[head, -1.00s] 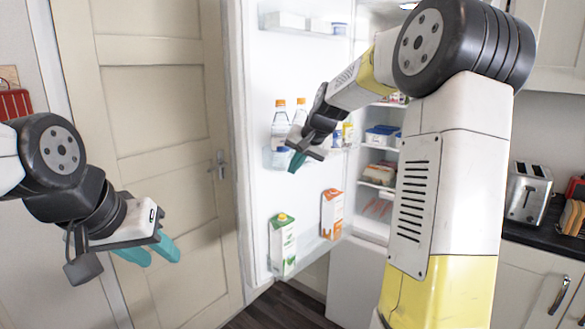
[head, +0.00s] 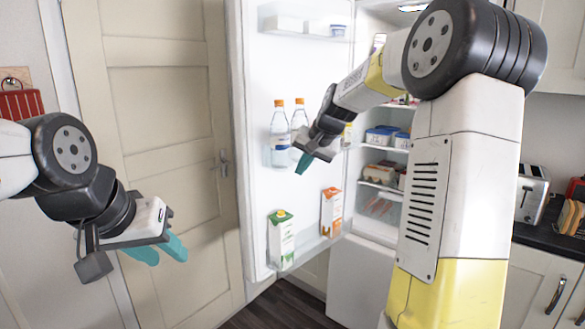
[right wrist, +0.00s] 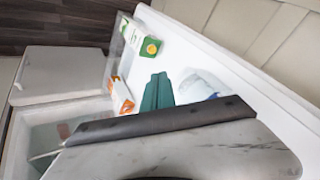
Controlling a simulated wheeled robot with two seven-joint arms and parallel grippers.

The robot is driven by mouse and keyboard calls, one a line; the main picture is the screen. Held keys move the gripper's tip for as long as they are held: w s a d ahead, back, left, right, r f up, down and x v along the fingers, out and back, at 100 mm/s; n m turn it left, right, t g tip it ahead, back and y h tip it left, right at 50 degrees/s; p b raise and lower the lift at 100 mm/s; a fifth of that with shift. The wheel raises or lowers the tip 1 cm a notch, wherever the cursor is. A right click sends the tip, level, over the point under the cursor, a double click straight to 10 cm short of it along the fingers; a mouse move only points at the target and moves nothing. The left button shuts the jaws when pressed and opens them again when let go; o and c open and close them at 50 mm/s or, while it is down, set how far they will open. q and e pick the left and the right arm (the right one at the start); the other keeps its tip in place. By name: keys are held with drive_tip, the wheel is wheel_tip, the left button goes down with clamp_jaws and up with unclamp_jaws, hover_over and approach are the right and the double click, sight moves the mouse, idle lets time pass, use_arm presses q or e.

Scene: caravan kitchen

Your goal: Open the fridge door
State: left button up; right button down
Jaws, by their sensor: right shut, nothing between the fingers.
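The fridge door (head: 258,190) stands wide open, swung out to the left, with its inner side and shelves facing me. The fridge interior (head: 385,155) shows to its right, partly hidden behind my right arm. My right gripper (head: 303,166) is shut and empty, in front of the door's inner side near the bottles. Its teal fingertips show together in the right wrist view (right wrist: 157,92), over the door shelf. My left gripper (head: 163,250) is at the left, in front of the cream room door and away from the fridge. Its teal fingers are apart and nothing shows between them.
Two bottles (head: 280,135) and two cartons (head: 281,238) stand on the fridge door's shelves. The cream room door (head: 165,140) is behind the fridge door's left edge. A toaster (head: 531,193) stands on the dark counter at right.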

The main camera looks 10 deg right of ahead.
drive_tip(key=s+r, duration=0.6)
drive_tip(key=r, duration=0.2)
drive_tip(key=s+f+n, duration=0.2)
drive_tip(key=s+f, duration=0.2)
drive_tip(key=s, duration=1)
drive_tip(key=s+f+n+h, duration=0.1)
drive_tip(key=s+f, duration=0.4)
drive_tip(key=s, duration=0.9)
drive_tip(key=shift+a+f+n, duration=0.15)
drive_tip(key=shift+a+n, duration=0.15)
drive_tip(key=shift+n, duration=0.4)
